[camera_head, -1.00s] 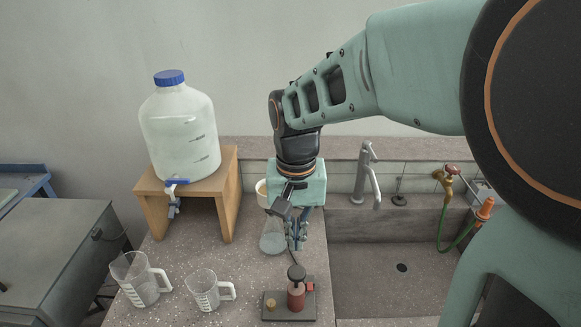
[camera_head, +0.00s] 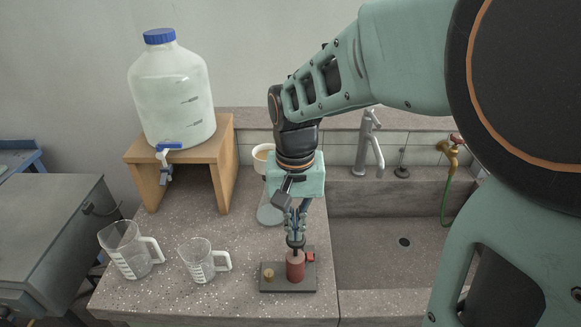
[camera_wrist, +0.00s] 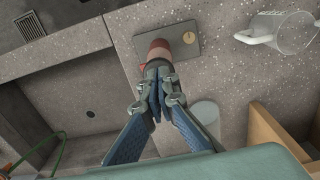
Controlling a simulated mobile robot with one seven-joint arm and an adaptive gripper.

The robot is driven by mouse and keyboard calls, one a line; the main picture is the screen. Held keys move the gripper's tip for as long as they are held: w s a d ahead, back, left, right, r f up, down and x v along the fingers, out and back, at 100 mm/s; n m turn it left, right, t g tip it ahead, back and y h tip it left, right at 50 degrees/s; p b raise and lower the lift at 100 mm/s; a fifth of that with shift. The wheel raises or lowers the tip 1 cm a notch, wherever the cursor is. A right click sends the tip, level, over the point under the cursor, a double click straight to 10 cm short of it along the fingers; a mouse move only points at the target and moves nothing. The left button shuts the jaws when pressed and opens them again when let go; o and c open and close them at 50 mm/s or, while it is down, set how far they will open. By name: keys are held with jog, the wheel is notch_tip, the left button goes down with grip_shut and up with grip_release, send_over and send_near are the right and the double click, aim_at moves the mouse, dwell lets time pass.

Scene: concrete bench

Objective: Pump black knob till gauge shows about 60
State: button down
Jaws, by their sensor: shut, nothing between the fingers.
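The pump is a red cylinder (camera_head: 295,268) standing upright on a dark base plate (camera_head: 290,287) near the bench's front edge. Its black knob (camera_head: 296,244) tops the cylinder and is partly covered by my fingertips. My gripper (camera_head: 296,233) points down, shut and empty, right over the knob; I cannot tell whether it touches. A small round brass-coloured part (camera_head: 269,273), perhaps the gauge, sits on the plate left of the cylinder. It also shows in the wrist view (camera_wrist: 173,43), too small to read.
Two clear measuring jugs, one larger (camera_head: 130,250) and one smaller (camera_head: 200,262), stand left of the pump. A glass flask (camera_head: 268,212) stands close behind my gripper. A wooden stand (camera_head: 228,165) holds a large water jug (camera_head: 172,95). The sink (camera_head: 385,265) lies right.

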aim_at(295, 242)
jog(key=shift+f, duration=0.1)
notch_tip(295, 242, down, 4)
jog(key=b, duration=0.2)
jog(key=shift+f+b, duration=0.1)
jog(key=shift+b, duration=0.25)
notch_tip(295, 242, up, 14)
jog(key=p, duration=0.4)
jog(key=shift+r, duration=0.2)
dwell(0.8)
